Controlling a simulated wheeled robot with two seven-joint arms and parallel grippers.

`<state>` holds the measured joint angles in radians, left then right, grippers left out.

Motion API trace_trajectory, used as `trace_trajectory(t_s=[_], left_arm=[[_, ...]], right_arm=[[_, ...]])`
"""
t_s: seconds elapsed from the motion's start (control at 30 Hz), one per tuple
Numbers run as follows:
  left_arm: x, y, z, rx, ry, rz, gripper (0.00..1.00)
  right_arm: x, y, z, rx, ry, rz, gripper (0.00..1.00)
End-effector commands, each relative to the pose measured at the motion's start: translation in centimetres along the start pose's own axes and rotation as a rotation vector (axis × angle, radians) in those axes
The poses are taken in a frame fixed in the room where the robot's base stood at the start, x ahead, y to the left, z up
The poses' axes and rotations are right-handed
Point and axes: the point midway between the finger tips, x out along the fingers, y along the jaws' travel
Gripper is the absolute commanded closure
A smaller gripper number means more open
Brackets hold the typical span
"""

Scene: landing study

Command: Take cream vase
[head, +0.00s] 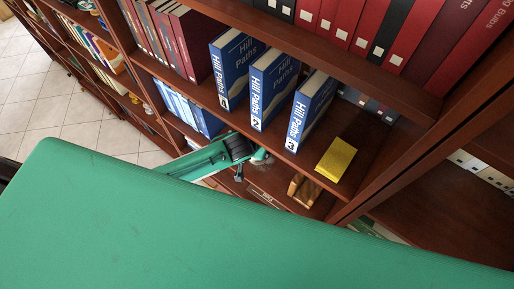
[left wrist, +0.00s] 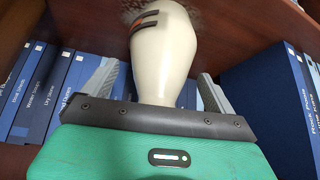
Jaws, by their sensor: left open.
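The cream vase (left wrist: 163,62) shows in the left wrist view, pale and rounded with dark and orange stripes near its far end. It stands between the two grey fingers of my left gripper (left wrist: 157,76), which are open with one on each side. I cannot tell whether either finger touches it. In the head view my left gripper (head: 258,158) reaches into the bookcase below the blue Hill Paths books, and I cannot make out the vase there. My right gripper is not in view.
Blue books (left wrist: 40,90) stand at the left of the compartment, and a larger dark blue book (left wrist: 268,110) is at the right. In the head view, Hill Paths volumes (head: 270,85), a yellow block (head: 336,158) and a wooden object (head: 304,190) are nearby. Shelf boards enclose the space.

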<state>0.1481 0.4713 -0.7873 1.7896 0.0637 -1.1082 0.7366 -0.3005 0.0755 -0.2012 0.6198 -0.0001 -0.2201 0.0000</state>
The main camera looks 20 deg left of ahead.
Motion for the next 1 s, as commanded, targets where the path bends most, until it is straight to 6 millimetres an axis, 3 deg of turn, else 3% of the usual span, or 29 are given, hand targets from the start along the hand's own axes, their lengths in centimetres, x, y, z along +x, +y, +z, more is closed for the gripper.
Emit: trace_trajectory(t_s=[0.33,0.63,0.97,1.0], left_arm=[[0.61,0.04,0.02,0.0,0.0,0.001,0.11],[0.59,0.03,0.02,0.0,0.0,0.0,0.7],[0.52,0.04,-0.09,0.0,0.002,0.001,0.7],[0.48,0.05,-0.11,-0.001,0.002,0.001,0.75]], right_arm=[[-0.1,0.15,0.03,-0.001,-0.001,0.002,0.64],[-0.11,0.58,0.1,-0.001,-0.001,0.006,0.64],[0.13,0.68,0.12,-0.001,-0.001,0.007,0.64],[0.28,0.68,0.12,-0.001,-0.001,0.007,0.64]])
